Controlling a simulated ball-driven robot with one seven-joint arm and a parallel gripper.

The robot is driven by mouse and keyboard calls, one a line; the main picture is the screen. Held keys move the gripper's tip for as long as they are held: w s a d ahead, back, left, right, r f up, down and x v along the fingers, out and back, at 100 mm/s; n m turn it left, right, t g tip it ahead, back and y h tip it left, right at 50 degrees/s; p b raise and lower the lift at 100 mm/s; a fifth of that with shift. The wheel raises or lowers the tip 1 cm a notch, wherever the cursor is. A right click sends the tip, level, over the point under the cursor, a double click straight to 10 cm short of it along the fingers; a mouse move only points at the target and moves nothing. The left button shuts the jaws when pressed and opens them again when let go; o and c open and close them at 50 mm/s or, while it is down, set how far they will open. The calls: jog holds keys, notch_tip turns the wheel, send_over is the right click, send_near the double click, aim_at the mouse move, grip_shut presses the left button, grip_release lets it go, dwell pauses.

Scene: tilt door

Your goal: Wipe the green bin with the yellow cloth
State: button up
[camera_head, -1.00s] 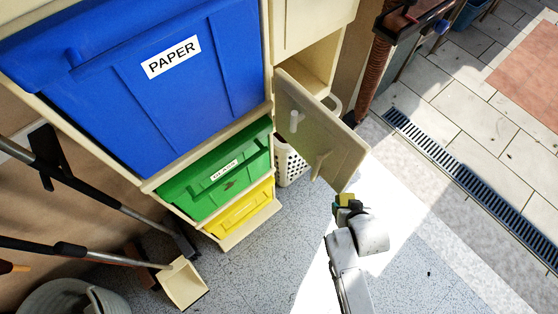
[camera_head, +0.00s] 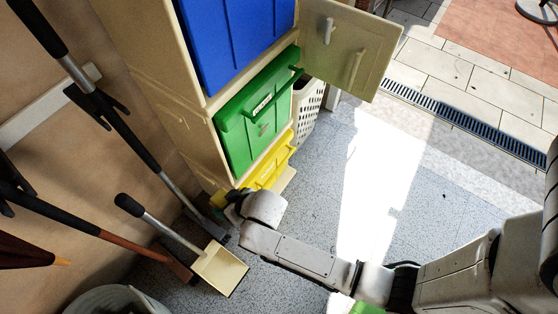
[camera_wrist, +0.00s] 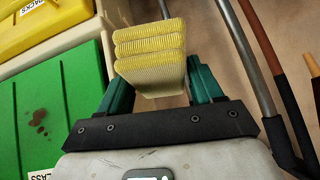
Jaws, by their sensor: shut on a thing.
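The green bin (camera_head: 240,135) sits in the cream cabinet between a blue bin above and a yellow bin below. In the wrist view its green front (camera_wrist: 60,115) fills the left side, with several brown stains (camera_wrist: 38,120) and part of a white label. My gripper (camera_wrist: 162,85) is shut on the yellow cloth (camera_wrist: 148,50), a folded ribbed stack between green fingers. The cloth is to the right of the green front and looks apart from it. In the head view my gripper (camera_head: 236,207) is at the cabinet's lower left, largely hidden by my wrist; the cloth cannot be made out there.
An open cabinet door (camera_head: 365,50) sticks out above right. The yellow bin (camera_head: 270,165) is close to my wrist. Broom handles (camera_head: 120,145) and a dustpan (camera_head: 220,268) stand at left. A white basket (camera_head: 305,105) is beside the cabinet. The floor at right is clear.

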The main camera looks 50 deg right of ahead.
jog(key=w+d+f+m+t+b, duration=0.25)
jog(key=f+t+b, duration=0.3)
jog(key=b, duration=0.85)
jog(key=w+d+f+m+t+b, duration=0.15)
jog(key=f+m+t+b, duration=0.4)
jog(key=b, duration=0.85)
jog(key=s+d+r+m+t+h+b, duration=0.1)
jog(key=d+r+m+h, duration=0.15)
jog(key=d, duration=0.45)
jog(key=s+d+r+m+h+b, duration=0.15)
jog(key=d+r+h, duration=0.25)
jog(key=d, duration=0.4)
jog(key=s+d+r+m+t+h+b, duration=0.1)
jog(key=s+d+r+m+h+b, duration=0.2)
jog(key=d, duration=0.4)
jog(key=shift+n, duration=0.7)
jog(key=shift+w+a+r+p, duration=0.1)
jog(key=shift+w+p, duration=0.3)
jog(key=shift+w, duration=1.05)
jog(key=shift+w+a+r+p, duration=0.1)
jog(key=shift+w+p, duration=0.25)
jog(key=shift+w, duration=1.1)
jog(key=shift+w, duration=1.15)
jog(key=shift+f, duration=0.15)
